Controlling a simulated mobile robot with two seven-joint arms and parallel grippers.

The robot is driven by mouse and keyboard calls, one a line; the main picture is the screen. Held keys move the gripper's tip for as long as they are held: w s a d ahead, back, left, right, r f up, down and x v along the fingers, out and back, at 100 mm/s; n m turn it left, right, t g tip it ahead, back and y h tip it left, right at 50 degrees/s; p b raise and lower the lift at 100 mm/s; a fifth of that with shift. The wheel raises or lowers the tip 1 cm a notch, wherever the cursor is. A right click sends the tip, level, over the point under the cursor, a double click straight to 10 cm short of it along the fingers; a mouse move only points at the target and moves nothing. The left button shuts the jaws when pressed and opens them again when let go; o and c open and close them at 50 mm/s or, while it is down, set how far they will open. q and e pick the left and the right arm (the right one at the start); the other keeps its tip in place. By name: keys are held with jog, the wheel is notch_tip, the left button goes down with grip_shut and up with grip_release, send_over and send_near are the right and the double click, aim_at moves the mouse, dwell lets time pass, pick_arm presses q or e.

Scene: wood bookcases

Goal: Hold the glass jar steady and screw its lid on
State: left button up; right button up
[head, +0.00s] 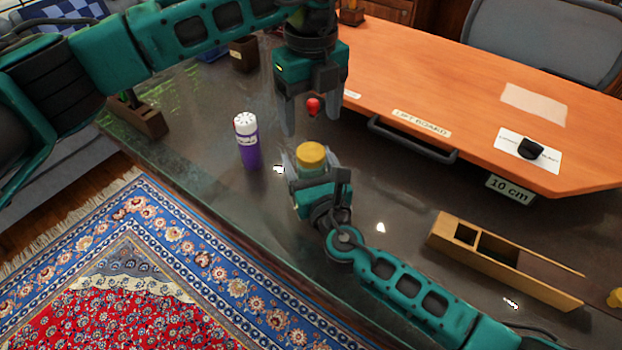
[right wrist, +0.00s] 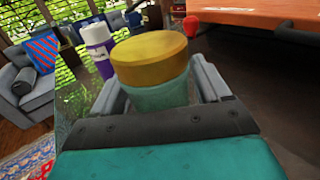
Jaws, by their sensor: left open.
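The glass jar (right wrist: 160,97) is greenish and see-through, and it stands upright between the fingers of my right gripper (head: 308,168). Those fingers lie against its two sides in the right wrist view. The yellow lid (head: 311,154) sits on top of the jar and also shows in the right wrist view (right wrist: 150,55). I cannot tell how tightly it is threaded. My left gripper (head: 308,118) is open and empty, pointing down above and just behind the lid, apart from it. The jar's body is mostly hidden in the head view.
A purple bottle with a white cap (head: 248,145) stands left of the jar. A small red knob-like thing (head: 313,106) shows behind the jar. An orange lift board (head: 440,90) with a dark handle (head: 410,140) lies behind. A wooden compartment box (head: 500,262) is at right.

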aim_at(311, 152)
grip_shut()
pick_arm(q)
jog(key=m, duration=0.9)
dwell(0.4)
jog(key=shift+f, duration=4)
jog(key=shift+c, duration=0.4)
